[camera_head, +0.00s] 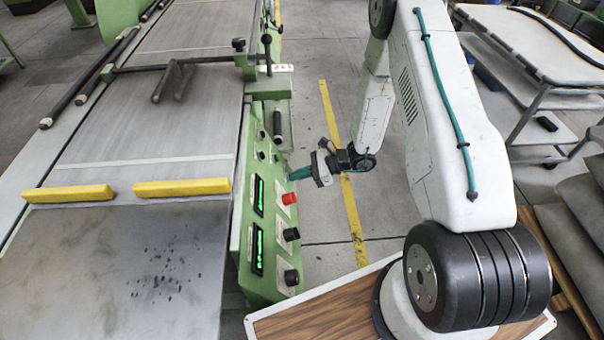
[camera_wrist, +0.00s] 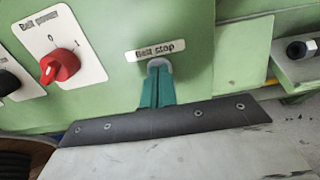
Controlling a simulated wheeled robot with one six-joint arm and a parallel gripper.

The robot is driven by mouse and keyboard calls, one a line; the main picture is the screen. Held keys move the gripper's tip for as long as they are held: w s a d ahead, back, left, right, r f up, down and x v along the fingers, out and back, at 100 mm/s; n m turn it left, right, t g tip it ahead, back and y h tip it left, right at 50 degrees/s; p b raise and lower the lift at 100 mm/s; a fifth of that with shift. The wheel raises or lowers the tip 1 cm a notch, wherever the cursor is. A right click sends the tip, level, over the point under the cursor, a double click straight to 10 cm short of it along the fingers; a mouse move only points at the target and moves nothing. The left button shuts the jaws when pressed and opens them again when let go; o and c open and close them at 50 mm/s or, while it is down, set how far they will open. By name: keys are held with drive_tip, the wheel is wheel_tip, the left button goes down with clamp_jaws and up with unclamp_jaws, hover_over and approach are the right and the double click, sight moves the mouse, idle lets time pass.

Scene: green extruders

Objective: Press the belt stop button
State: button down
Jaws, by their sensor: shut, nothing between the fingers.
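The belt stop button (camera_wrist: 158,64) is a pale round button under a "Belt stop" label (camera_wrist: 156,49) on the green panel in the wrist view. My gripper (camera_wrist: 157,72) is shut, its teal fingers together, with the tips right at the button and covering most of it. I cannot tell whether the tips touch it or whether it is pushed in. In the head view my gripper (camera_head: 292,175) reaches left to the side of the green control panel (camera_head: 247,221), and the button is hidden there.
A red belt power knob (camera_wrist: 60,66) sits left of the button; it also shows in the head view (camera_head: 289,198). Black knobs (camera_head: 291,234) and green displays are nearer. A dark bolt (camera_wrist: 298,49) protrudes at right. The floor with a yellow line (camera_head: 352,215) is clear.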

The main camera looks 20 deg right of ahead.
drive_tip(key=shift+a+f, duration=0.1)
drive_tip(key=shift+a, duration=0.2)
drive_tip(key=shift+d, duration=0.1)
drive_tip(key=v, duration=1.4)
drive_tip(key=s+a+r+n+g+h, duration=0.1)
drive_tip(key=s+a+r+n+h, duration=0.1)
drive_tip(key=s+r+n+h, duration=0.2)
drive_tip(key=s+a+r+n+g+h, duration=0.1)
drive_tip(key=s+a+r+n+h, duration=0.2)
drive_tip(key=s+r+n, duration=0.7)
drive_tip(key=s+a+r+n+h, duration=0.2)
drive_tip(key=s+r+n+h, duration=0.4)
drive_tip(key=s+r, duration=0.6)
drive_tip(key=shift+s+a+r+n+g, duration=0.35)
drive_tip(key=shift+r+n, duration=0.35)
drive_tip(key=shift+r, duration=4.5)
